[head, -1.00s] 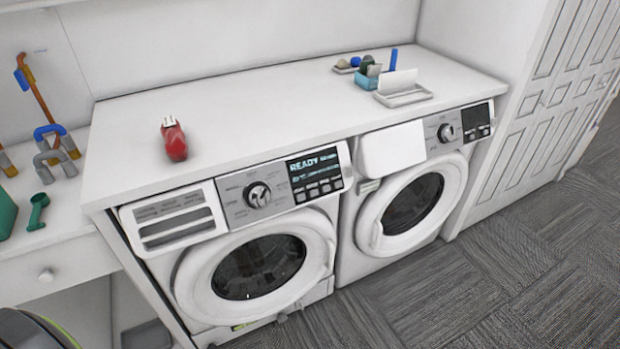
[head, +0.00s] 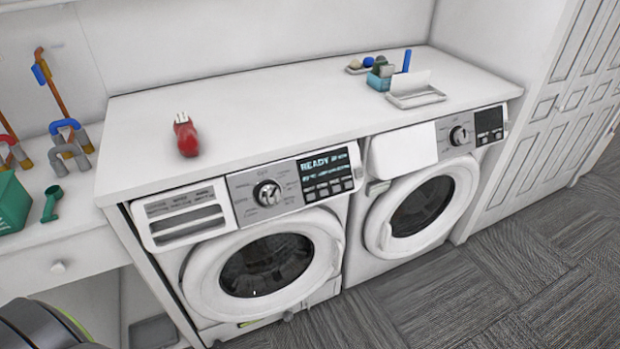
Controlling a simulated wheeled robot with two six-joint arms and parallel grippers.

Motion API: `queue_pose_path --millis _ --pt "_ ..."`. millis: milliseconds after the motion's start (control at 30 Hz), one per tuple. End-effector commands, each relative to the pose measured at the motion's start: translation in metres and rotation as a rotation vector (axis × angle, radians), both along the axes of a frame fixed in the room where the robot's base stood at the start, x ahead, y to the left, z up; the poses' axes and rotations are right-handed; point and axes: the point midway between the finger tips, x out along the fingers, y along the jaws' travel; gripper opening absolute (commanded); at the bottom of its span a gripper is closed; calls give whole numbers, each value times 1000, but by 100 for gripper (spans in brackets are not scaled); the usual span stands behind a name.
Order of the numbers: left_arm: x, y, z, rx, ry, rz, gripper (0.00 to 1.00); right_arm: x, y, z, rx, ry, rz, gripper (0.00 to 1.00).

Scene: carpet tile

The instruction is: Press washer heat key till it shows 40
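The left front-loading machine (head: 205,297) stands under the white counter with its round door shut. Its control panel has a silver dial (head: 267,193), a dark display (head: 323,164) that reads READY with smaller, unreadable text, and a row of several small keys (head: 328,190) below. The key labels are too small to read. A second front-loading machine (head: 458,238) stands to its right, with its own dial and a dark panel. Which one is the washer is not marked legibly. Neither of my grippers is in view.
On the white counter (head: 270,100) are a red object (head: 186,135), a teal caddy (head: 381,78) and a white tray (head: 416,97). A side table (head: 50,258) at left holds a green bin (head: 10,203) and tools. Grey carpet (head: 420,305) in front is clear.

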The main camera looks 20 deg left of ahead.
Motion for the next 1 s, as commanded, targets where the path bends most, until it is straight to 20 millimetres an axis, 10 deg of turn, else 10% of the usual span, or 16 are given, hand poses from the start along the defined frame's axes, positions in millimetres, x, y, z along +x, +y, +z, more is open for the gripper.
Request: queue_pose_path --millis 233,1000 --pt "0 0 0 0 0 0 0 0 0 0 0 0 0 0" --pt "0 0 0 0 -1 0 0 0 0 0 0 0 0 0"
